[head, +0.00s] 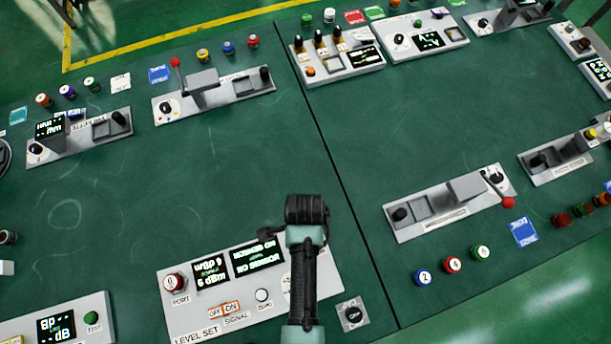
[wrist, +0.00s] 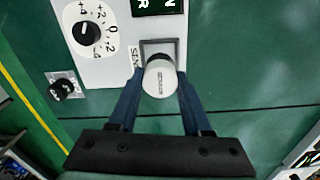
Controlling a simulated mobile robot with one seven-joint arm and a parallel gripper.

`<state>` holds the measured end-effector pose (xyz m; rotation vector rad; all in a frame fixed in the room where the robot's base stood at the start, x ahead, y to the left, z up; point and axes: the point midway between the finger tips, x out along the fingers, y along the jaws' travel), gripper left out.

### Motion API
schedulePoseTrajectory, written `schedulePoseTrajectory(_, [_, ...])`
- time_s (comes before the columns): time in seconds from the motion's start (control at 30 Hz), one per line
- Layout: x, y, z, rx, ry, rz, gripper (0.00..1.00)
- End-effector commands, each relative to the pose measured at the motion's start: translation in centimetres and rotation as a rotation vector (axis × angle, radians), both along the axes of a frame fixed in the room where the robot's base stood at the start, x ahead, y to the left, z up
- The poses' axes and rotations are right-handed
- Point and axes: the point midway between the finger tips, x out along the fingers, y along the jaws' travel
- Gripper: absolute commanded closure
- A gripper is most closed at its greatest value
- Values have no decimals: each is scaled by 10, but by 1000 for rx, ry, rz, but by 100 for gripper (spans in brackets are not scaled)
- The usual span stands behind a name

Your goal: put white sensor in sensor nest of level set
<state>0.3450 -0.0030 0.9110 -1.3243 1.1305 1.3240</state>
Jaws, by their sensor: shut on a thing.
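The level set panel (head: 210,318) is a light grey unit at the bottom of the head view, with two dark displays, one reading "NO SENSOR". Its sensor nest (wrist: 176,44) is a grey square frame on the panel's edge in the wrist view. My gripper is shut on the white sensor (wrist: 160,84), a white cylinder with a dark end. The sensor overlaps the near part of the nest in the wrist view; I cannot tell whether it touches it. The blue fingers of my gripper (wrist: 160,80) lie on both sides of it. My arm hides the nest in the head view.
A dial (wrist: 86,32) sits on the panel beside the nest. A small dark knob on a plate (head: 352,314) stands right of the panel. Other units, such as one with a red-tipped lever (head: 450,202), ring the green table. The table's middle is clear.

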Motion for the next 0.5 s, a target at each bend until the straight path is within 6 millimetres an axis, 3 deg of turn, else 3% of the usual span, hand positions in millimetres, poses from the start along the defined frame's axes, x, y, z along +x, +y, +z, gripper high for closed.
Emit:
schedulePoseTrajectory(0.23, [0, 0, -32, 1, 2, 0, 100])
schedulePoseTrajectory(0.5, [0, 0, -38, 0, -1, -1, 100])
